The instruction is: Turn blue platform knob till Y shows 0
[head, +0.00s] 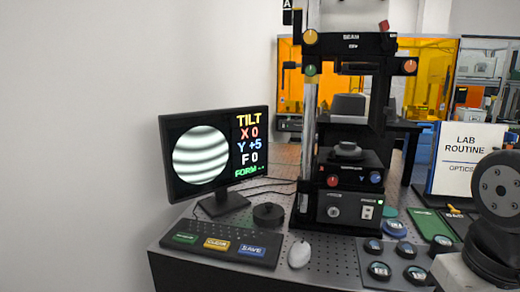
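The blue platform knob (375,177) is on the right of the front face of the interferometer's platform (350,164). A red knob (333,181) is on the left of the same face. The monitor (214,150) stands to the left and reads TILT, X 0, Y +5, F 0 and FORM with dashes. Its round picture shows several curved, roughly level dark and light fringes. My gripper is not in view, and nothing is seen touching the blue knob.
A keypad (221,242) with green, yellow and blue keys, a mouse (299,254) and a dark puck (268,215) lie before the monitor. Several dark round pieces sit on a grey tray (398,262) at right. A "LAB ROUTINE" binder (467,157) stands behind my arm.

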